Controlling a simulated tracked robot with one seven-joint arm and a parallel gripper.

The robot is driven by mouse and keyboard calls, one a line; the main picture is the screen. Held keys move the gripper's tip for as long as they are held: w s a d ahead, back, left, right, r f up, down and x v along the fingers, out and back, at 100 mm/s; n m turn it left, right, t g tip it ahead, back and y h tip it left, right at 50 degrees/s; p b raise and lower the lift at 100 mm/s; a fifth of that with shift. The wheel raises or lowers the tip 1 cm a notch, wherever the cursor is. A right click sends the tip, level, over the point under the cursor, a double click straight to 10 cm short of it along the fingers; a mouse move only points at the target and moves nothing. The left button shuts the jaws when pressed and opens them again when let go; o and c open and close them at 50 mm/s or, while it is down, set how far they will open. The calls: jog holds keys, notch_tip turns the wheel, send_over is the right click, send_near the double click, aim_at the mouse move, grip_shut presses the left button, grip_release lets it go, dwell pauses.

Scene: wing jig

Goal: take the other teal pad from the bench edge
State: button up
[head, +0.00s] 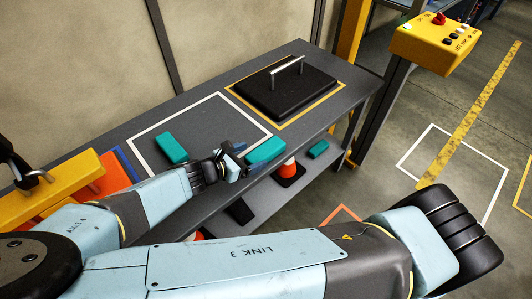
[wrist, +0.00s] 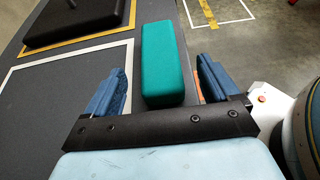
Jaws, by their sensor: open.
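A teal pad (head: 266,150) lies at the front edge of the bench, just beyond my gripper (head: 232,161). In the wrist view this teal pad (wrist: 163,62) stretches away from the palm, between the two blue fingers of my gripper (wrist: 161,72). The jaws are open, with a gap visible on both sides of the pad. Whether the fingers are down at the pad's height I cannot tell. A second teal pad (head: 172,149) lies inside the white outline on the bench top, left of my gripper in the head view.
A black plate with a metal handle (head: 284,91) sits in the yellow outline on the bench (head: 210,85). Another teal block (head: 319,149) and an orange cone (head: 288,168) are on the lower shelf. A yellow control box (head: 436,40) stands at right. Orange and yellow blocks crowd the left end.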

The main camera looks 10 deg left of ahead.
aim_at(260, 153)
jog(key=shift+f+x, duration=0.15)
jog(key=shift+x, duration=1.2)
jog(key=shift+f+x, duration=0.15)
jog(key=shift+x, duration=1.25)
jog(key=shift+s+a, duration=0.1)
jog(key=shift+a, duration=0.05)
jog(key=shift+c, duration=0.4)
jog(key=c, duration=1)
jog(key=shift+r, duration=0.1)
